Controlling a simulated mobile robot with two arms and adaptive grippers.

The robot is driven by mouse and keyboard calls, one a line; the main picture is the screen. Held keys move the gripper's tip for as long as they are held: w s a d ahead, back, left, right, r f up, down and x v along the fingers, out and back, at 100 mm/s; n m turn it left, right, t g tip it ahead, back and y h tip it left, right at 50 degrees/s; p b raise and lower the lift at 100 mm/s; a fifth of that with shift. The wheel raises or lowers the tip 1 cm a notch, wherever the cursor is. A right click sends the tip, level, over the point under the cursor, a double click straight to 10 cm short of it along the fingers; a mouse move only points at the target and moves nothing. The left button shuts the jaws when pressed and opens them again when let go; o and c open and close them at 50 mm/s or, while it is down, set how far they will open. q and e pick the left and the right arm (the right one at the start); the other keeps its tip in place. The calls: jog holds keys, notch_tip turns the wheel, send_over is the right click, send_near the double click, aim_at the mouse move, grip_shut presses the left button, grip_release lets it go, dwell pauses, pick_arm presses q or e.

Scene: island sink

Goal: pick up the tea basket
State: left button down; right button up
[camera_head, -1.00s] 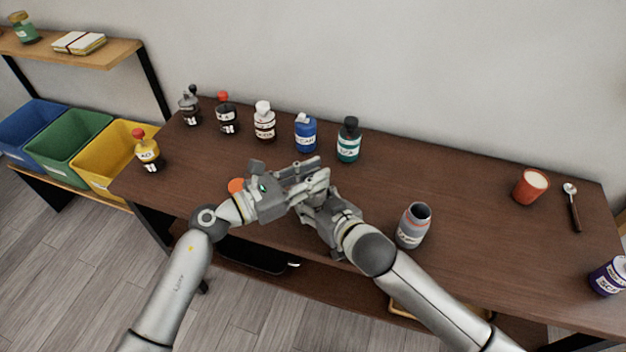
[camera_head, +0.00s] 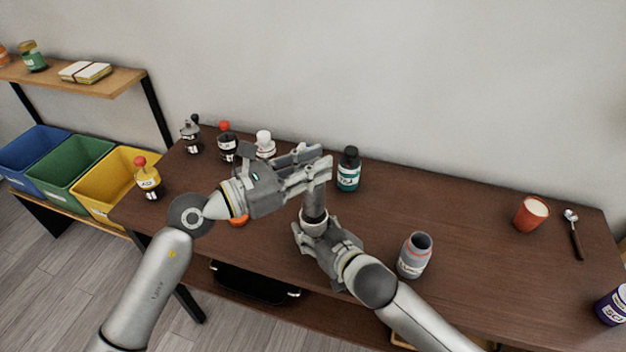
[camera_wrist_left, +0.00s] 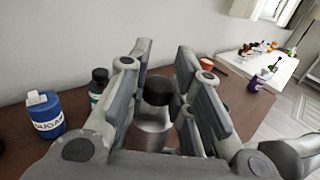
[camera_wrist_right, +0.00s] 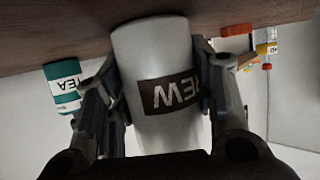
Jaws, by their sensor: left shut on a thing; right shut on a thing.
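A pale grey cylindrical vessel with a dark label (camera_wrist_right: 158,90) is between my right gripper's fingers (camera_wrist_right: 158,95); the label's lettering is only partly visible. In the head view my right gripper (camera_head: 318,238) is shut around this vessel (camera_head: 314,205), low over the table's front. My left gripper (camera_head: 322,168) is shut above it, on a black-topped piece (camera_wrist_left: 157,90) over a grey cylinder (camera_wrist_left: 152,130). I cannot tell whether that piece is separate from the vessel. No part is clearly recognisable as the tea basket.
An open grey jar (camera_head: 415,255) stands right of my right gripper. A red cup (camera_head: 531,213) and a spoon (camera_head: 573,233) are farther right. The table between jar and cup is clear.

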pick_arm(q)
jog(key=shift+r, duration=3.4)
pick_arm(e)
jog(key=o, duration=1.2)
jog(key=shift+c, duration=0.2)
